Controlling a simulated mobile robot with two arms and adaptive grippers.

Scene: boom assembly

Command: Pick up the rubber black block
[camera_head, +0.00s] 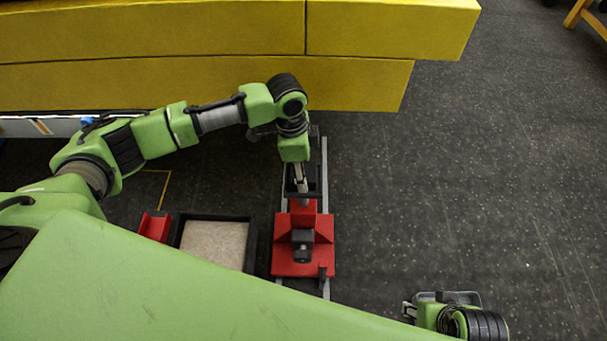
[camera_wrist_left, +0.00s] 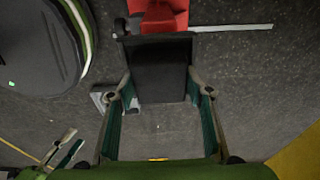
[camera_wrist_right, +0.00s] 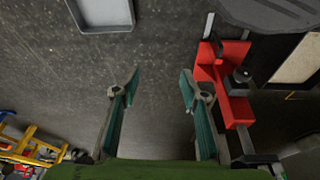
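The black block (camera_wrist_left: 160,68) fills the space at and beyond the fingertips in the left wrist view. It stands against a red part (camera_wrist_left: 158,17). My left gripper (camera_wrist_left: 159,82) is open, with one finger at each side of the block; whether the pads touch it I cannot tell. In the head view my left gripper (camera_head: 301,186) points down at the far end of the red fixture (camera_head: 303,262), and the arm partly hides that area. My right gripper (camera_wrist_right: 160,75) is open and empty; in the head view it shows at the lower right (camera_head: 425,303).
The red fixture sits on grey rails (camera_head: 325,285). A black-rimmed tray (camera_head: 252,245) and a red piece (camera_head: 155,226) lie to its left. Yellow beams (camera_head: 200,80) run behind my left arm. The floor to the right is clear.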

